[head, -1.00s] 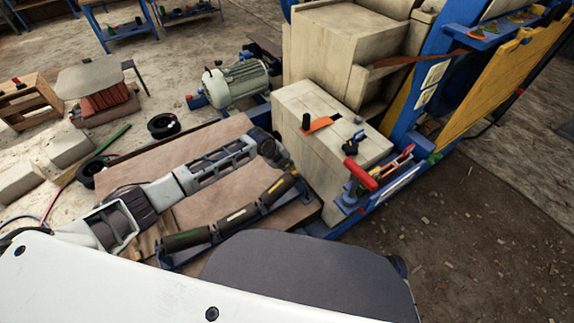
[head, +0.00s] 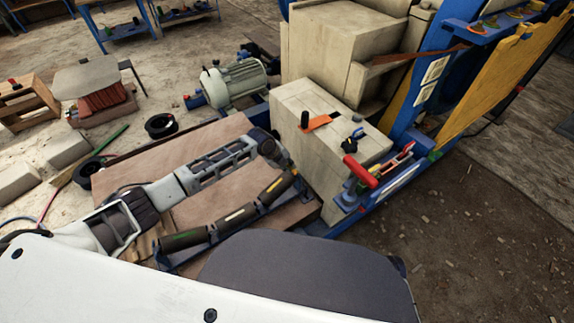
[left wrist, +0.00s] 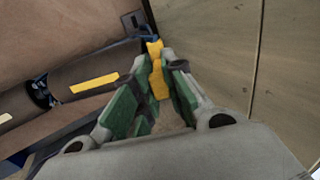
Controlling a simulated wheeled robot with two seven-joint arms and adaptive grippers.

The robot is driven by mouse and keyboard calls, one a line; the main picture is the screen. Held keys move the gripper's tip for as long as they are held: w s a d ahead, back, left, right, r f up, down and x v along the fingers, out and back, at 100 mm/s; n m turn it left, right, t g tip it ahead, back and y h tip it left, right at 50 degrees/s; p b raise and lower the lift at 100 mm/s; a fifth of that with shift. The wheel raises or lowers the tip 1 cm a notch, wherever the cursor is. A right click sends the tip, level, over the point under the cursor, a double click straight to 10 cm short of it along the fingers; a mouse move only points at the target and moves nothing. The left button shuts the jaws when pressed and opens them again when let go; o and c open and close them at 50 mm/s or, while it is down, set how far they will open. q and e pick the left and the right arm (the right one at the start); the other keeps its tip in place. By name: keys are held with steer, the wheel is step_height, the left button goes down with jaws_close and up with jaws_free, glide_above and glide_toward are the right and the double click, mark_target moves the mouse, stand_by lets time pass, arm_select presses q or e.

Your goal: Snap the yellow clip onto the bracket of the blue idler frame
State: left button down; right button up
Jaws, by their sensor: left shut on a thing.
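My left gripper (left wrist: 157,75) is shut on the yellow clip (left wrist: 156,82), which stands upright between its green-padded fingertips. The blue idler frame (left wrist: 149,15) shows just beyond the clip's far end in the left wrist view. I cannot tell whether clip and frame touch; the bracket is not clearly made out. In the head view the idler frame (head: 168,259) carries dark rollers (head: 235,216) with yellow and green marks. My left gripper (head: 286,164) is over the frame's far end, and the clip is too small to make out there. My right gripper is out of view.
A pale block-like housing (head: 318,140) stands close right of my left gripper, with an orange-handled part and dark knobs on top. A red-handled clamp (head: 360,172) is further right. A brown board (head: 150,165) lies under the arm. A grey motor (head: 233,82) stands behind.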

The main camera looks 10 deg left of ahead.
arm_select(q)
steer(key=shift+f, duration=0.1)
steer(key=c, duration=1.4)
jaws_free()
steer(key=shift+v, duration=5.95)
